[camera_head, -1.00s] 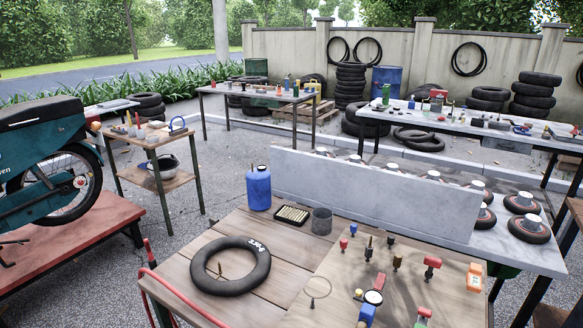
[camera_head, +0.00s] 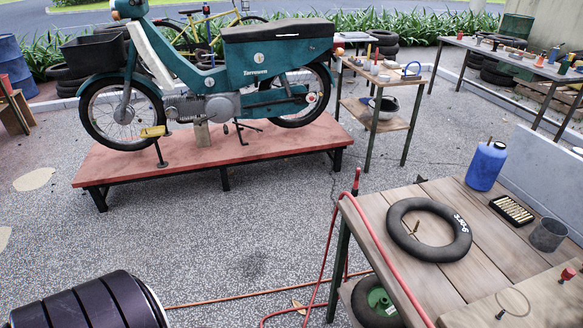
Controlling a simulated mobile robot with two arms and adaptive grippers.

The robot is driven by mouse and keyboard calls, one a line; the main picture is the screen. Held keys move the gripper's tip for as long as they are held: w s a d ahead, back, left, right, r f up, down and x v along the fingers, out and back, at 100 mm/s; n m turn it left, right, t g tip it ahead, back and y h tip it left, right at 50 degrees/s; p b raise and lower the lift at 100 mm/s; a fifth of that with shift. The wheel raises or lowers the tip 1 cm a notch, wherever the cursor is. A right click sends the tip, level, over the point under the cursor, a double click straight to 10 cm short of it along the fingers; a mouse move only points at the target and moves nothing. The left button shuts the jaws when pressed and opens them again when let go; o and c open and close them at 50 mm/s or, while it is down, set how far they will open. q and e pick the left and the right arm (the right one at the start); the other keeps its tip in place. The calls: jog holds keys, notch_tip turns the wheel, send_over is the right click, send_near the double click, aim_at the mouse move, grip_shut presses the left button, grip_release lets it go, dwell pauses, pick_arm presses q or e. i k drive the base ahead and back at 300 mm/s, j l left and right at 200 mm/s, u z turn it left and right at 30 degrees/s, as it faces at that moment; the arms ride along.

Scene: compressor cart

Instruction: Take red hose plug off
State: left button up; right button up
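I cannot tell whether this is the red hose plug or a hose fitting. Neither of my grippers is in view.
The workbench (camera_head: 487,246) holds a black inner tube (camera_head: 429,229), a blue jug (camera_head: 487,165), a tray (camera_head: 511,210) and a grey cup (camera_head: 547,234). A teal moped (camera_head: 207,98) stands on a red platform (camera_head: 213,160). Paved ground in front is mostly clear.

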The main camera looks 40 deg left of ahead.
aim_at(355, 187)
jog(key=u, duration=0.9)
jog(key=i+j+z, duration=0.15)
jog(key=j+z, duration=0.15)
jog(key=z, duration=0.2)
jog(key=i+j+z, duration=0.1)
jog(key=j+z, duration=0.2)
jog(key=z, duration=0.15)
jog(key=i+j+z, duration=0.1)
jog(key=j+z, duration=0.15)
jog(key=j, duration=1.15)
jog(key=j+z, duration=0.3)
jog(key=j, duration=1.1)
